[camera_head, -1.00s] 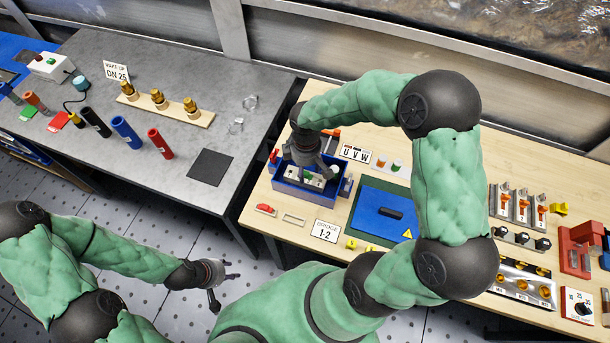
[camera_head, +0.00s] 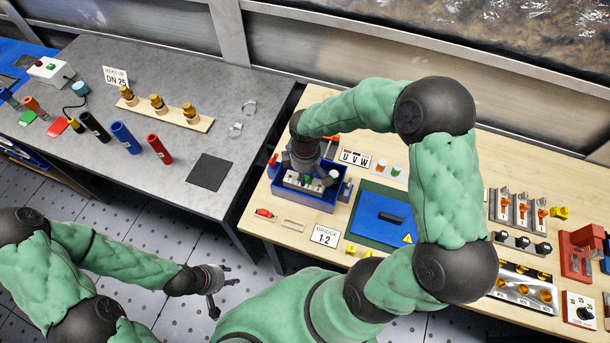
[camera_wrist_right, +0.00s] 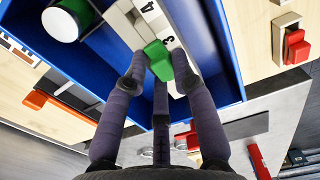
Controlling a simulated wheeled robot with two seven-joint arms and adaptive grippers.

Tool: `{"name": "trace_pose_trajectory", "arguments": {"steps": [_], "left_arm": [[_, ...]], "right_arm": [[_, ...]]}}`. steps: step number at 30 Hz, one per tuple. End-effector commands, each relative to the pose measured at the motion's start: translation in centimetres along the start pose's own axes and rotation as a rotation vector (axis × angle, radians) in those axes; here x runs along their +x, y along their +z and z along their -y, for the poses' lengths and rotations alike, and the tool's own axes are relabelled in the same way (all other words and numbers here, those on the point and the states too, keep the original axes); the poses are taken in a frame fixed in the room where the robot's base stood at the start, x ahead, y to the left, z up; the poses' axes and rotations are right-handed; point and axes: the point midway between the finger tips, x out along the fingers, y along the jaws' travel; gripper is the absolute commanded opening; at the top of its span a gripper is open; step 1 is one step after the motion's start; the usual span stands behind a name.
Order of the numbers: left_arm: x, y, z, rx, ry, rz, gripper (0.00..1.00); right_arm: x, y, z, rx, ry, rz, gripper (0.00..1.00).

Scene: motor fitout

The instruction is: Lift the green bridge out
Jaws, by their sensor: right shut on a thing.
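The green bridge (camera_wrist_right: 158,62) shows in the right wrist view on a white terminal block (camera_wrist_right: 150,27) marked with numbers, inside a blue box (camera_wrist_right: 228,72). My right gripper (camera_wrist_right: 160,82) is shut on the green bridge, its fingers on either side of it. I cannot tell whether the bridge is clear of the block. In the head view my right gripper (camera_head: 303,172) reaches down into the blue box (camera_head: 303,197) and hides most of the bridge. My left gripper (camera_head: 222,288) hangs over the floor, away from the table, with its fingers apart.
A cylinder with a green band (camera_wrist_right: 68,18) stands in the box corner. The sign reading BRIDGE 1-2 (camera_head: 324,235) and a blue panel (camera_head: 378,217) are near the box.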

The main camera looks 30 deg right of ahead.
Motion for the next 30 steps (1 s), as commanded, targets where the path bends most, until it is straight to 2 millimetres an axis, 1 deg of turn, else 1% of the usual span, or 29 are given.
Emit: {"name": "trace_pose_trajectory", "arguments": {"steps": [5, 8, 11, 17, 21, 24, 30], "left_arm": [[-0.5, 0.0, -0.2, 0.0, 0.0, 0.0, 0.4], [-0.9, 0.0, -0.3, 0.0, 0.0, 0.0, 0.4], [-1.4, 0.1, -0.5, 0.0, 0.0, 0.0, 0.4], [-2.4, 0.1, -0.9, 0.0, 0.0, 0.0, 0.4], [-2.8, 0.1, -1.0, 0.0, 0.0, 0.0, 0.4], [-3.0, 0.1, -1.1, 0.0, 0.0, 0.0, 0.4], [-3.4, 0.1, -1.2, 0.0, 0.0, 0.0, 0.4]], "right_arm": [[-1.6, -0.1, 0.0, 0.0, 0.001, -0.002, 0.04], [-3.2, 0.0, -0.1, 0.0, 0.003, -0.002, 0.04], [-4.9, 0.6, 1.2, -0.001, 0.004, -0.004, 0.04], [-9.3, 2.5, 4.3, -0.002, 0.005, -0.005, 0.04], [-10.6, 4.1, 7.2, -0.002, 0.003, -0.004, 0.04], [-11.4, 5.1, 8.8, -0.003, 0.003, -0.003, 0.04], [-12.5, 6.5, 11.1, -0.001, 0.002, -0.003, 0.04]]}}
